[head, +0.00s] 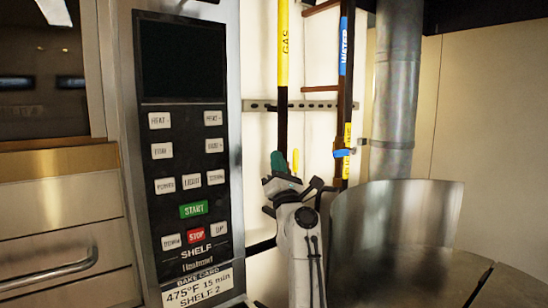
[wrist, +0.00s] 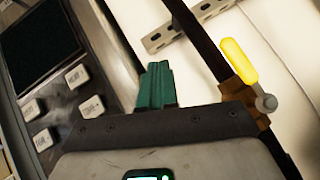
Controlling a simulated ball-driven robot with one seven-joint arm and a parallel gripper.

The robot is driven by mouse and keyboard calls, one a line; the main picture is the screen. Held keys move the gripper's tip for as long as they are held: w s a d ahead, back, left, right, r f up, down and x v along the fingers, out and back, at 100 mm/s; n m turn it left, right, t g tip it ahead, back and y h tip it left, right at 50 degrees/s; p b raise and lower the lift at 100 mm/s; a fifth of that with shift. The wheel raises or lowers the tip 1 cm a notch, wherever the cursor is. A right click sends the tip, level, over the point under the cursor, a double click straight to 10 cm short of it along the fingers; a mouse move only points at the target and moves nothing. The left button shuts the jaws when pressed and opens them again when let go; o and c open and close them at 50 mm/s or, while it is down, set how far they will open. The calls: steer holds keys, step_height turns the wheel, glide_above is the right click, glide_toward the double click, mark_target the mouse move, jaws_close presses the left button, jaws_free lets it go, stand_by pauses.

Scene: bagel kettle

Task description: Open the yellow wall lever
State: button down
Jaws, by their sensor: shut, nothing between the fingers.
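The yellow wall lever (wrist: 238,62) shows in the wrist view as a rounded yellow handle on a brass valve body (wrist: 243,96), with a grey knob at its lower end. It lies roughly in line with the dark pipe (wrist: 205,45), slightly to its right. In the head view the lever (head: 295,160) is a small upright yellow piece just right of my gripper (head: 285,166), which hides much of the valve. In the wrist view my gripper's green fingers (wrist: 155,86) are together and empty, left of the lever and apart from it in the picture.
An oven control panel (head: 185,150) stands to the left. A second pipe (head: 345,90) with a blue WATER label and a blue lever (head: 345,153) is to the right. A steel kettle wall (head: 395,225) and metal duct (head: 396,90) stand further right. A perforated rail (head: 305,105) crosses the wall.

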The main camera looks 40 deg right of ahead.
steer(key=s+a+p, duration=0.1)
steer(key=s+a, duration=0.3)
steer(key=shift+a, duration=0.1)
stand_by(0.6)
